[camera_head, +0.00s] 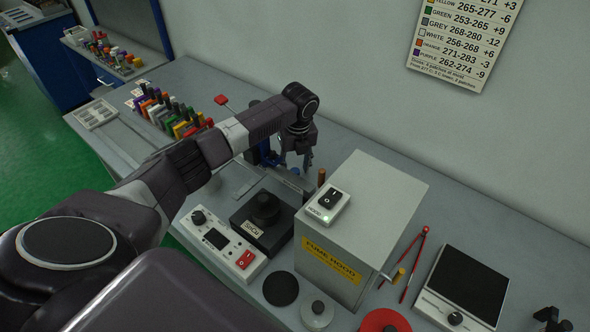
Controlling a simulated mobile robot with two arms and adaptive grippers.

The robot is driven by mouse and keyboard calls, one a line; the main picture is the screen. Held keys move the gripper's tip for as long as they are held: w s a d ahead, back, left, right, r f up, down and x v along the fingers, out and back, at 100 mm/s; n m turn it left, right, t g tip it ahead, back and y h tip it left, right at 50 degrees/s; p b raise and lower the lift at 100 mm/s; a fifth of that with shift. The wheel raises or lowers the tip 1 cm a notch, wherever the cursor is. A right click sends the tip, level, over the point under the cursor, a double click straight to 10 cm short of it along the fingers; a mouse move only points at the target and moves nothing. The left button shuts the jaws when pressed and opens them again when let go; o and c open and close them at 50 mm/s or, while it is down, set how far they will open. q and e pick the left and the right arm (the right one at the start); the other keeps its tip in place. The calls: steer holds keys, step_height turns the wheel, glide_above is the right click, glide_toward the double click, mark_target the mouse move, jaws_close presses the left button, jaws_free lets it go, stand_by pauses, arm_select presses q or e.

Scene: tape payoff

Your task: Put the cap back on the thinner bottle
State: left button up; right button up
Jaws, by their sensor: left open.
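My left arm reaches in from the left, and my left gripper (300,158) points down behind the stirring plate, left of the fume hood. Its fingers are apart, and I see nothing held between them. A small brown-orange upright piece (321,178) shows just right of the gripper, partly hidden by the hood; I cannot tell whether it is a bottle or a cap. I cannot make out the thinner bottle or its cap for certain.
A grey fume hood box (375,210) with a switch on top stands mid-bench. In front are a control box (218,242), black disc (281,288) and red disc (385,322).

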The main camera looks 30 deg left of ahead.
mark_target(295, 171)
arm_select(q)
steer(key=shift+c, duration=0.6)
steer(key=c, duration=0.7)
steer(key=shift+o, duration=0.2)
step_height(295, 171, up, 20)
steer(key=b, duration=0.3)
